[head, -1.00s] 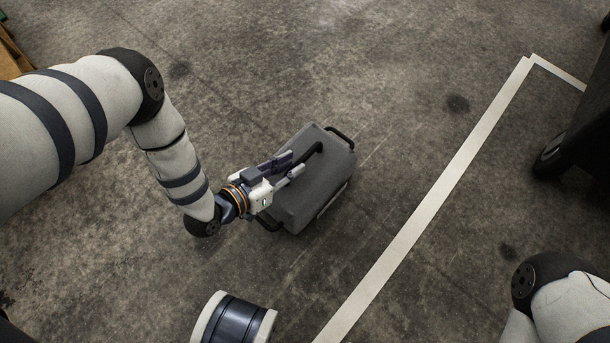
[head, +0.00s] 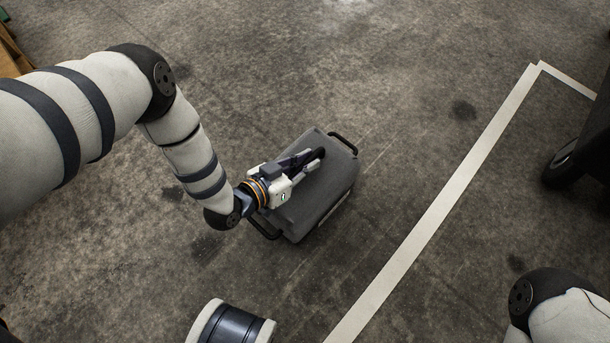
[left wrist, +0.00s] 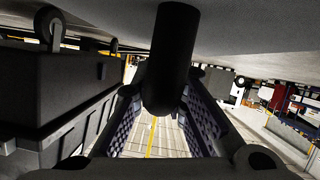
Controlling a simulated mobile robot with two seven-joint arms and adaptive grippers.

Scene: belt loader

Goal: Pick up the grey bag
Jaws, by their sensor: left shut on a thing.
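The grey bag (head: 318,198) is a boxy case with rounded edges and black handles at its ends, in the middle of the head view. It appears to rest on the floor. My left gripper (head: 319,154) lies over its top face and is shut on the bag's black top handle. In the left wrist view the dark handle (left wrist: 172,60) comes down between the two fingers, and the bag's grey face (left wrist: 250,35) fills the top. The gripper hides most of the handle in the head view. My right gripper is out of view; only part of its arm shows at bottom right.
A white line (head: 440,200) runs along the concrete floor right of the bag. A dark wheeled thing (head: 585,145) stands at the right edge. A dark box-like vehicle (left wrist: 55,90) shows at left in the left wrist view. The floor around the bag is clear.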

